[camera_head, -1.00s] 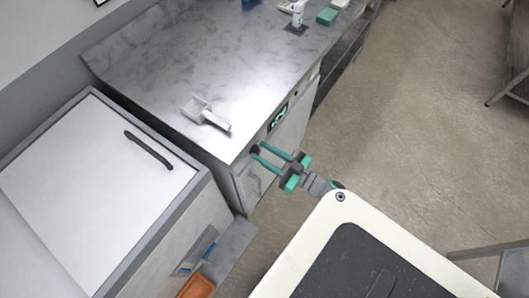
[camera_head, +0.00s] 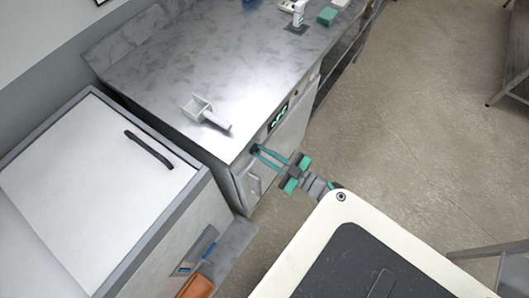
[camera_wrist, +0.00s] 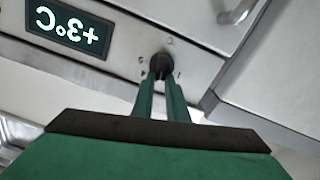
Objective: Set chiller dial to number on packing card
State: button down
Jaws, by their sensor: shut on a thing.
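The chiller dial (camera_wrist: 161,65) is a small dark round knob on the metal front panel in the wrist view. My gripper (camera_head: 258,150) has its two green fingers closed on the dial, and the fingertips cover its lower part in the wrist view. The display also shows in the head view (camera_head: 279,117). I cannot make out a packing card with a readable number.
A white scoop (camera_head: 205,112) lies on the metal counter (camera_head: 170,70). A white lidded chest (camera_head: 80,190) with a black handle stands at left. A white bottle (camera_head: 298,14) and a green block (camera_head: 327,16) are at the back. Open floor (camera_head: 410,120) lies to the right.

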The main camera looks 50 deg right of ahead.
jog(key=n, duration=0.4)
jog(key=shift+a+f+n, duration=0.2)
jog(key=shift+a+n, duration=0.15)
jog(key=shift+n, duration=0.05)
dwell(0.4)
jog(key=c, duration=1.7)
grip_release()
jog(key=shift+c, duration=0.2)
jog(key=shift+s, duration=0.2)
jog(key=s, duration=1)
jog(key=shift+s+d, duration=0.2)
jog(key=shift+d, duration=0.2)
jog(key=shift+s, duration=0.15)
